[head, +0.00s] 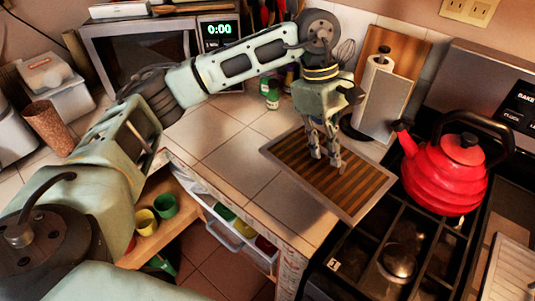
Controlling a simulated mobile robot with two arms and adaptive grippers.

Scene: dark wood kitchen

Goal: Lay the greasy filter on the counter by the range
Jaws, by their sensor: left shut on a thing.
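The greasy filter (291,159) is a flat rectangular panel with brown slats in a thin metal frame. In the head view it lies flat on, or just above, the tiled counter (262,195), left of the range (388,238). I cannot tell whether its underside touches the tiles. Its right edge comes close to the range's edge. My left gripper (337,162) points down over the middle of the filter and is shut on it. The fingertips hide a small part of the slats. My right gripper is not in view.
A red kettle (445,178) stands on the range, right of the filter. A paper towel roll (374,88) and a wooden board (405,55) stand behind it. A green-capped jar (271,92) and a microwave (140,50) are further back. Tiles left of the filter are clear. An open drawer (228,236) is below.

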